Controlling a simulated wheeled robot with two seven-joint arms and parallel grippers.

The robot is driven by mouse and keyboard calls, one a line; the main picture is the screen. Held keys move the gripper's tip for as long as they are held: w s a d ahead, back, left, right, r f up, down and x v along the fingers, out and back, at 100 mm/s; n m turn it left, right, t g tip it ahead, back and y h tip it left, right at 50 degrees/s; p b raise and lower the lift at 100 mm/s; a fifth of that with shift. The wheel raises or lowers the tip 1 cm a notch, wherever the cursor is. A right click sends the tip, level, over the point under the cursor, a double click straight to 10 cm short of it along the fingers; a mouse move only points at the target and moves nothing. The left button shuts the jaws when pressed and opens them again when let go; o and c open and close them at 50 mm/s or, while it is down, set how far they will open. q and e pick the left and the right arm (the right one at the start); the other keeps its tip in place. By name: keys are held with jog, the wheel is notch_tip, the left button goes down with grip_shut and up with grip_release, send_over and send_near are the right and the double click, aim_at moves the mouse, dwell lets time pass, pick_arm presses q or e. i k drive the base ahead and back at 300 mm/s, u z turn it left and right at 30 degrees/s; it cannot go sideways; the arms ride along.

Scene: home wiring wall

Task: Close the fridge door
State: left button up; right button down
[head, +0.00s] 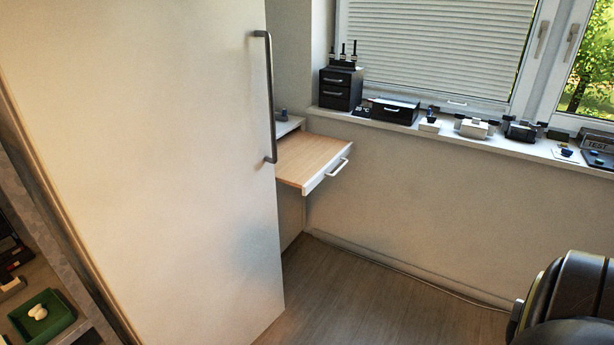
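The fridge door (150,150) is a tall, plain white panel that fills much of the left half of the head view. A long grey vertical bar handle (268,95) sits near its right edge. No gap between door and fridge body shows, so I cannot tell how far the door stands open. Neither of my grippers is in view. A dark rounded part of my arm shows at the bottom right corner, away from the door.
A wooden-topped drawer (312,160) juts out just right of the door. A windowsill (480,138) with small devices runs along the back wall. A green tray (42,316) lies on a shelf at lower left. The floor (375,300) right of the door looks clear, except for a thin cable by the wall.

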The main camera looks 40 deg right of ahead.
aim_at(151, 125)
jog(key=z, duration=1.2)
jog(key=i, duration=0.9)
jog(key=u, duration=0.05)
